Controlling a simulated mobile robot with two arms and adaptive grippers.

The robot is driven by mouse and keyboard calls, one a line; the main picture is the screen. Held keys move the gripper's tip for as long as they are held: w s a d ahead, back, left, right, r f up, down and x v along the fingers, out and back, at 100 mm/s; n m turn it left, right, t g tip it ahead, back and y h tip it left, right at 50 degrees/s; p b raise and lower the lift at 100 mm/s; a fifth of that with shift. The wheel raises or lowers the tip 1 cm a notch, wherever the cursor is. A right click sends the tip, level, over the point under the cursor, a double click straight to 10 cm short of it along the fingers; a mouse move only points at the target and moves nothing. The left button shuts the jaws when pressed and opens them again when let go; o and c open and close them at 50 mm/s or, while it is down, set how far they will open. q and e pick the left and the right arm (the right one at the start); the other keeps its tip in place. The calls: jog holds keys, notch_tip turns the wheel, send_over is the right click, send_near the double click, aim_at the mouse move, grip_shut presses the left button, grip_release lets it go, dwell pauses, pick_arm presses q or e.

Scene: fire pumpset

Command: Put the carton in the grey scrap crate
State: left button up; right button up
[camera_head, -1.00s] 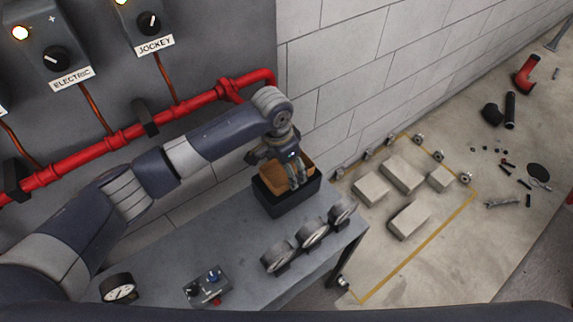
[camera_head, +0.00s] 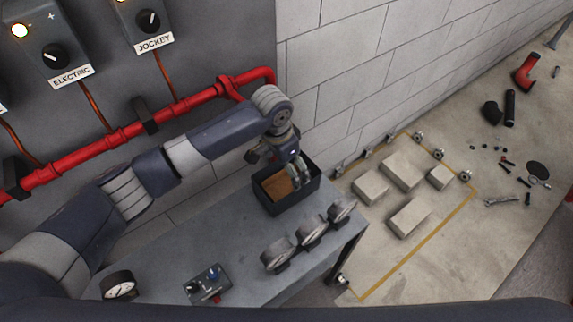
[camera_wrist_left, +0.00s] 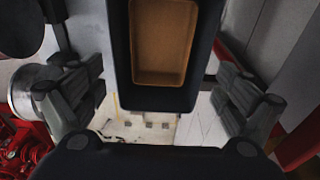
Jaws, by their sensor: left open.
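The brown carton (camera_head: 279,186) lies inside the dark grey scrap crate (camera_head: 284,205) on the bench, below its rim. In the left wrist view the carton (camera_wrist_left: 163,42) shows within the walls of the crate (camera_wrist_left: 163,99). My left gripper (camera_head: 292,170) is just above the crate's far side, and hides part of its opening. In the left wrist view my left gripper (camera_wrist_left: 160,84) is open, its fingers wide apart on either side of the crate and clear of the carton. My right gripper is not in view.
Several round gauges (camera_head: 311,233) stand along the bench's right edge. A small switch box (camera_head: 208,284) and another gauge (camera_head: 118,286) are nearer. A red pipe (camera_head: 120,134) runs behind my arm. The block wall (camera_head: 340,70) rises behind the crate.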

pick_arm(q)
notch_tip(320, 180, up, 10)
dwell(0.5)
dwell(0.6)
